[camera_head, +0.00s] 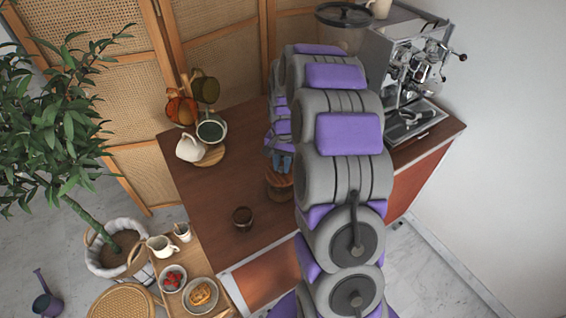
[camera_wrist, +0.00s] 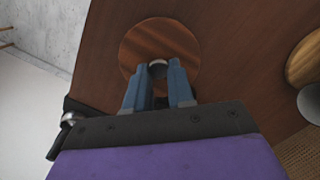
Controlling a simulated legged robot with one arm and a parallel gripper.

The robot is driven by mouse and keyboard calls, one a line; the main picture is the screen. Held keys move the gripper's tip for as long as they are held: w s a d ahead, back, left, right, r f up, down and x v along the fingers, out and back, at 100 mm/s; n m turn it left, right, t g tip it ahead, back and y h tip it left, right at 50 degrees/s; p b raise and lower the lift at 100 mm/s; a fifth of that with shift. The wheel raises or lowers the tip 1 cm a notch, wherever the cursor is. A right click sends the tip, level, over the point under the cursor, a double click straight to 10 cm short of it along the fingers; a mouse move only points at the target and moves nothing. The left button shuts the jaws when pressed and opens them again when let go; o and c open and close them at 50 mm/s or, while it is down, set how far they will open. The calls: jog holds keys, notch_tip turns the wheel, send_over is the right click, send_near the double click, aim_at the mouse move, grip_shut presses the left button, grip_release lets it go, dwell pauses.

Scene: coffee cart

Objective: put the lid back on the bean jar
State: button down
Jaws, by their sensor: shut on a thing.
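The round wooden lid (camera_wrist: 160,50) with a small metal knob (camera_wrist: 158,69) fills the upper middle of the wrist view. My gripper (camera_wrist: 160,80) has its blue fingers closed around the knob. In the head view my gripper (camera_head: 281,165) points down at the lid (camera_head: 279,180), which is level or nearly so. A brown body, seemingly the bean jar (camera_head: 279,194), shows just under the lid. I cannot tell whether the lid rests on its rim or is slightly above it. My arm hides part of this area.
A small dark-filled cup (camera_head: 243,217) stands near the front edge of the brown counter (camera_head: 205,220). The espresso machine (camera_head: 415,75) and grinder (camera_head: 345,25) are at the back right.

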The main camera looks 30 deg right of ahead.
jog(key=shift+d, duration=0.15)
jog(key=shift+a+r, duration=0.1)
jog(key=shift+a, duration=0.65)
jog(key=shift+d+f+p, duration=0.25)
jog(key=shift+d+p, duration=0.15)
jog(key=shift+d, duration=0.15)
dwell(1.3)
jog(key=shift+c, duration=2.1)
grip_release()
jog(key=shift+r+p, duration=1.3)
jog(key=shift+r, duration=2.25)
